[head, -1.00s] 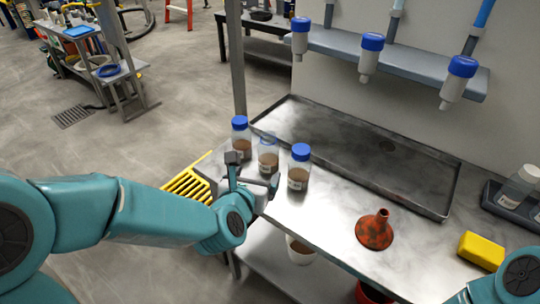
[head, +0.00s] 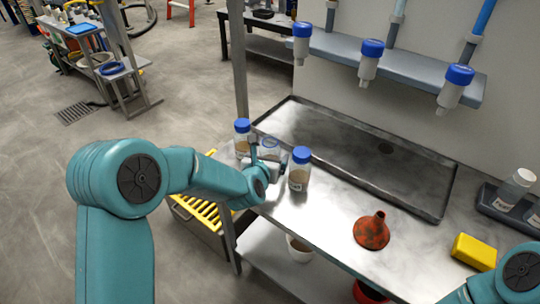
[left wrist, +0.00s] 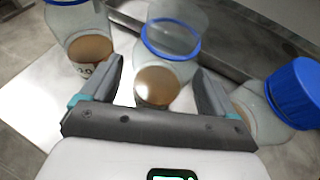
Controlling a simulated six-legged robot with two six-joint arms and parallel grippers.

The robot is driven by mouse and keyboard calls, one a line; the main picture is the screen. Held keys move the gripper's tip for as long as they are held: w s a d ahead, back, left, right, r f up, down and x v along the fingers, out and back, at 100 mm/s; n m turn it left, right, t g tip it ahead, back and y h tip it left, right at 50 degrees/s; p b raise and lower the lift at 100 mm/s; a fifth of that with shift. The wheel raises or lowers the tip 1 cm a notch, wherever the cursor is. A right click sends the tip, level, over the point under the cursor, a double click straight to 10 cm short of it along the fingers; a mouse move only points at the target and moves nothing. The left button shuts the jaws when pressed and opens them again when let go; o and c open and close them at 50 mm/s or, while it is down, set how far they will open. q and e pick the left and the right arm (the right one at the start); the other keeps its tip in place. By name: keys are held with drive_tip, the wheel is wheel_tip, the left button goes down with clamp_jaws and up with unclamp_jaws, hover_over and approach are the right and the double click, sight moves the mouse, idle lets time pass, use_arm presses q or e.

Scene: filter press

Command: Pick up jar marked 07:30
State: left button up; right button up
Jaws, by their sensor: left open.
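Three clear jars with brown contents stand in a row on the steel bench. The left jar (head: 242,140) and the right jar (head: 299,172) have blue lids. The middle jar (head: 270,146) shows a blue ring and no solid lid. My left gripper (head: 268,157) is open at the middle jar. In the left wrist view, the middle jar (left wrist: 155,85) stands between and just beyond the open fingers, with the left jar (left wrist: 88,48) and right jar (left wrist: 262,115) outside them. The left jar's label is only partly visible; I cannot read 07:30 on any jar. My right gripper is out of view.
A shallow steel tray (head: 440,212) lies behind the jars. A red funnel (head: 372,232) and yellow block (head: 474,251) are to the right. Capped bottles hang from a wall shelf (head: 415,75). A dark rack (head: 490,200) holds white-capped bottles. Bench between jars and funnel is clear.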

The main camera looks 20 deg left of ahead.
use_arm(q)
drive_tip(key=c, duration=1)
drive_tip(key=shift+c, duration=0.7)
drive_tip(key=shift+r, duration=0.1)
